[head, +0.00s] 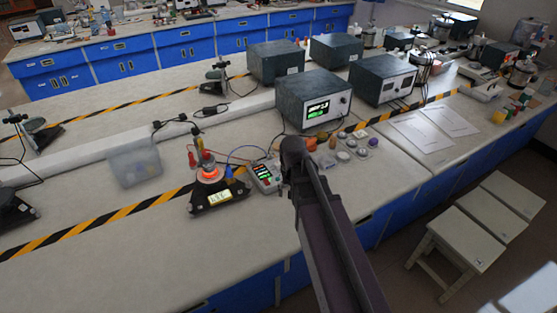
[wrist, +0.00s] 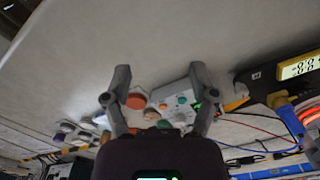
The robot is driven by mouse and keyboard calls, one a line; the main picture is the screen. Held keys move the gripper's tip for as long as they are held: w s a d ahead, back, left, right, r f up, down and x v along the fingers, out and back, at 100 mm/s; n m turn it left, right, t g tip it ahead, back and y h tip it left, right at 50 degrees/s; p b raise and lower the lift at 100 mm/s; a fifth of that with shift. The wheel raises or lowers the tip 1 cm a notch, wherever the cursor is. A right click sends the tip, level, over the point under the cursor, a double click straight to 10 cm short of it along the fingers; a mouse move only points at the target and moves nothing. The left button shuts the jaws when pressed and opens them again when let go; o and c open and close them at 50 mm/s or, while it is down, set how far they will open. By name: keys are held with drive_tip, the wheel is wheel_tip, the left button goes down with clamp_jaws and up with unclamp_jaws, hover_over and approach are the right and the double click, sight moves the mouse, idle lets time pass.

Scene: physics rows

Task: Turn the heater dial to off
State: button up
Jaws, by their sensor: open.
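The heater (head: 209,174) stands on the near bench, with a glowing orange-red top, a black base and a yellow display. In the wrist view its yellow display (wrist: 300,67) and part of its glowing ring (wrist: 309,115) show at the right edge. I cannot make out its dial in either view. My gripper (head: 296,158) is over the bench, to the right of the heater and apart from it. In the wrist view my gripper (wrist: 160,76) has its two fingers spread wide, with nothing held between them.
A light meter box (head: 265,175) with lit displays and coloured wires lies between heater and gripper. A dark instrument (head: 313,101) with a green display stands behind the gripper. Small coloured items (head: 345,148) lie to its right. A clear bin (head: 134,163) stands left of the heater.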

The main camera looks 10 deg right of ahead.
sight(278, 163)
drive_tip(key=w+r+m+p, duration=0.3)
drive_tip(key=w, duration=0.8)
drive_tip(key=w+r+m+p, duration=0.2)
drive_tip(key=w+r+p, duration=0.1)
drive_tip(key=w, duration=0.7)
drive_tip(key=shift+w+r+m, duration=0.35)
drive_tip(key=shift+r+m, duration=0.05)
drive_tip(key=shift+r, duration=0.2)
drive_tip(key=shift+f, duration=0.2)
wheel_tip(278, 163, down, 13)
drive_tip(key=b, duration=1.3)
drive_tip(key=shift+f, duration=0.2)
drive_tip(key=shift+b, duration=0.3)
clamp_jaws()
